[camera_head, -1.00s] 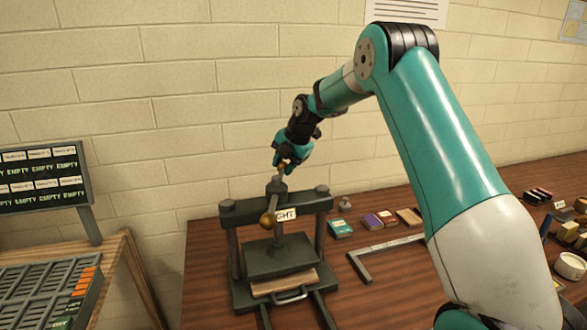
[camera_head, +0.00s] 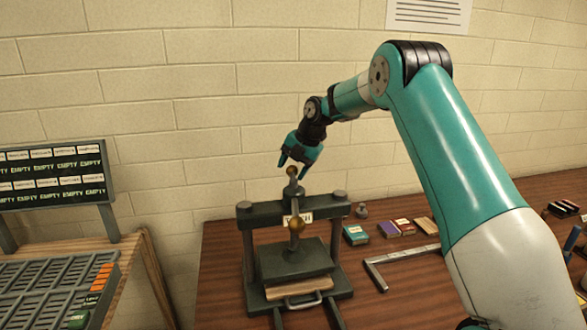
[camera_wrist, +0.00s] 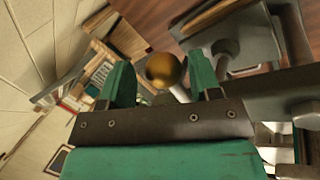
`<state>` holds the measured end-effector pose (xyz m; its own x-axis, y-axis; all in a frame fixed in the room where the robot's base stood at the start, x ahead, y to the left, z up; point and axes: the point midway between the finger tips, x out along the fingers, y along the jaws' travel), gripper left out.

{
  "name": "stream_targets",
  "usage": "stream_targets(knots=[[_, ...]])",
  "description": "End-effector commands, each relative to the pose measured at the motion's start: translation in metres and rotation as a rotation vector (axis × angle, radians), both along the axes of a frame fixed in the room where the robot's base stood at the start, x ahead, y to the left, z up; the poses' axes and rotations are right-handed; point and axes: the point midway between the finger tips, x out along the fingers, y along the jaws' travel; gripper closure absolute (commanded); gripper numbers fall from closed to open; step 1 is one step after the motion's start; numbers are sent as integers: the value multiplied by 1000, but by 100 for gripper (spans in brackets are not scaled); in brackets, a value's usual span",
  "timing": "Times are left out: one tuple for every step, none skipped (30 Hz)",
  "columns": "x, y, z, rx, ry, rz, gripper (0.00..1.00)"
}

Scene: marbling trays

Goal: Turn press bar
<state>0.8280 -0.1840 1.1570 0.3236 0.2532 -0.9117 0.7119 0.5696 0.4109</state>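The dark press (camera_head: 275,213) stands on the wooden table with a label on its top beam. Its press bar (camera_head: 292,190) crosses the top of the screw, with a brass ball at each end. The front ball (camera_head: 297,224) hangs before the beam and covers part of the label. The rear ball (camera_head: 292,172) is just below my gripper (camera_head: 295,166). My gripper is open. In the wrist view a brass ball (camera_wrist: 165,70) shows between the two teal fingers, with a gap at the left finger; I cannot tell whether it touches the right one.
A metal L-shaped square (camera_head: 385,270) and several small boxes (camera_head: 390,229) lie right of the press. A slotted rack (camera_head: 50,285) and a board marked EMPTY (camera_head: 55,175) stand to the left. The wall is close behind the press.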

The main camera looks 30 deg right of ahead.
Motion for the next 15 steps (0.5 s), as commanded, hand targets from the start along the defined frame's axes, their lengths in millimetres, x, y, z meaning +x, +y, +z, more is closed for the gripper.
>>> stream_targets(knots=[[0,0,0,0,2,-1,40],[-1,-1,-1,0,2,-1,40],[-1,-1,-1,0,3,-1,40],[-1,-1,-1,0,3,-1,40],[-1,-1,-1,0,4,-1,40],[-1,-1,-1,0,4,-1,40],[-1,-1,-1,0,4,-1,40],[-1,-2,-1,1,4,-2,40],[-2,-2,0,0,4,-2,40],[-2,-2,2,0,3,-2,40],[-3,-3,4,0,2,-3,40],[-4,-4,7,1,1,-2,40],[-5,-5,11,0,2,-3,40],[-7,-7,15,0,1,-3,40],[-9,-9,22,-1,-1,-4,40]])
